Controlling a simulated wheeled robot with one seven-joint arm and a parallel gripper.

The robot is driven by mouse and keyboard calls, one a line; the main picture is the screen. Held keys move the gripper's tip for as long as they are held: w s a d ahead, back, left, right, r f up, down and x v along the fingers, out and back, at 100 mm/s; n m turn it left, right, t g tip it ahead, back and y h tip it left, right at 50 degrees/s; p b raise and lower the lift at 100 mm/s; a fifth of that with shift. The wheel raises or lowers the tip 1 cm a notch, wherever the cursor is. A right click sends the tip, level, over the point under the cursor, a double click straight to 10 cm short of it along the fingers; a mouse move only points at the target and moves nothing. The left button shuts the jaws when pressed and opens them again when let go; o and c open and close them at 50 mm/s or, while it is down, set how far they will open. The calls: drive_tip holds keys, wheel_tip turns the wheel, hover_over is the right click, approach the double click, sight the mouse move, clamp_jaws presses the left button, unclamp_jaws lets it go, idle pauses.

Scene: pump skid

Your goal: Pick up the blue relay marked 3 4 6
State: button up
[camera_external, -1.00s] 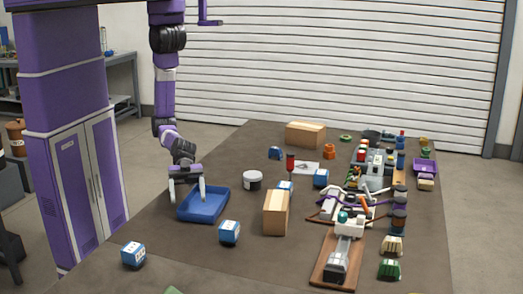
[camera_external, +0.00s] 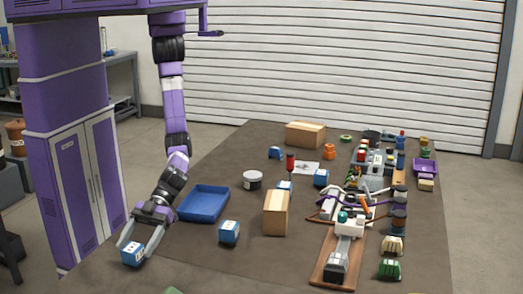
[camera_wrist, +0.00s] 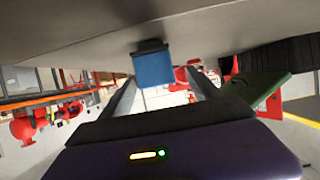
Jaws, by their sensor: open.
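A blue and white relay (camera_external: 132,256) sits near the table's front left edge, with dark marks on it too small to read. My gripper (camera_external: 138,246) is open just above and around it, with a finger on either side. In the wrist view the blue block (camera_wrist: 153,69) shows beyond and between the two fingers of my gripper (camera_wrist: 162,88); I cannot tell whether they touch it. Similar blue relays stand at the front middle (camera_external: 229,233), farther back (camera_external: 321,178), and partly hidden behind a carton (camera_external: 285,185). Their marks are unreadable too.
A blue tray (camera_external: 204,205) lies behind my gripper and looks empty. A carton (camera_external: 276,214) and a white tub (camera_external: 252,180) stand in the middle. A crowded pump assembly (camera_external: 350,225) fills the right side. The table around the front left relay is clear.

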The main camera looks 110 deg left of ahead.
sight(127, 257)
drive_tip(key=shift+x, duration=2.45)
drive_tip(key=shift+s, duration=0.15)
clamp_jaws()
drive_tip(key=shift+r, duration=0.1)
